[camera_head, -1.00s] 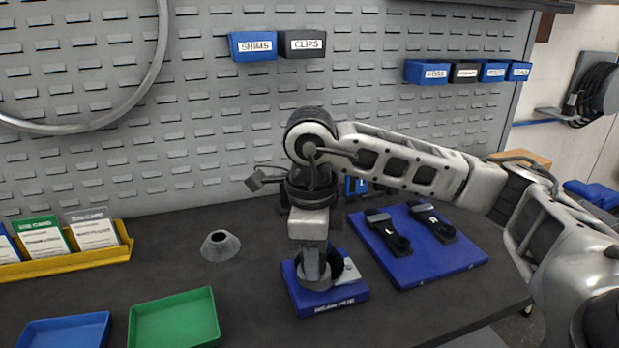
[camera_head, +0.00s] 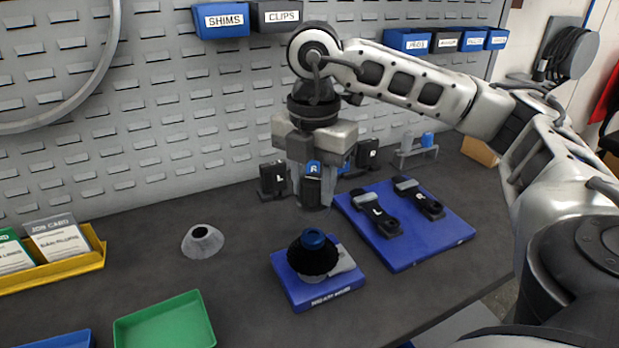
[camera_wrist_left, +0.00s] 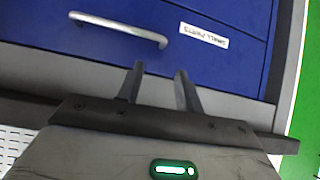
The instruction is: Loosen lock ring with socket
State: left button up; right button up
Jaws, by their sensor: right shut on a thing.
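The cassette stands on a blue base block (camera_head: 318,297) on the bench. My right gripper (camera_head: 313,182) is shut on a dark grey cylindrical socket (camera_head: 315,196). The socket hangs above the lock ring with a gap between them. Its far side and upper part are hidden by the fingers. My left gripper (camera_wrist_left: 160,82) shows only in the left wrist view, open and empty, in front of a blue drawer front (camera_wrist_left: 215,18).
A blue tray (camera_head: 402,258) with black parts marked L and R lies right of the base. A grey cone (camera_head: 202,242), green tray (camera_head: 165,325) and yellow card holder (camera_head: 60,268) are on the left. A perforated panel (camera_head: 160,110) stands behind.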

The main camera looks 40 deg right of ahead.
aim_at(314, 204)
jog(key=shift+f+b, duration=0.8)
jog(key=shift+f, duration=0.25)
notch_tip(314, 204, down, 2)
jog(key=shift+b, duration=0.75)
jog(key=shift+f+b, duration=0.7)
jog(key=shift+f, duration=0.1)
pick_arm(q)
jog(key=shift+d+f, duration=0.2)
jog(key=shift+f, duration=0.35)
jog(key=shift+d+f, duration=0.2)
jog(key=shift+f, duration=0.35)
jog(key=shift+r, duration=0.15)
jog(key=shift+w+f, duration=0.1)
jog(key=shift+f, duration=0.1)
jog(key=shift+w+d+f+b, duration=0.1)
jog(key=shift+f+b, duration=0.15)
jog(key=shift+b, duration=0.25)
pick_arm(e)
jog(key=shift+f, duration=0.55)
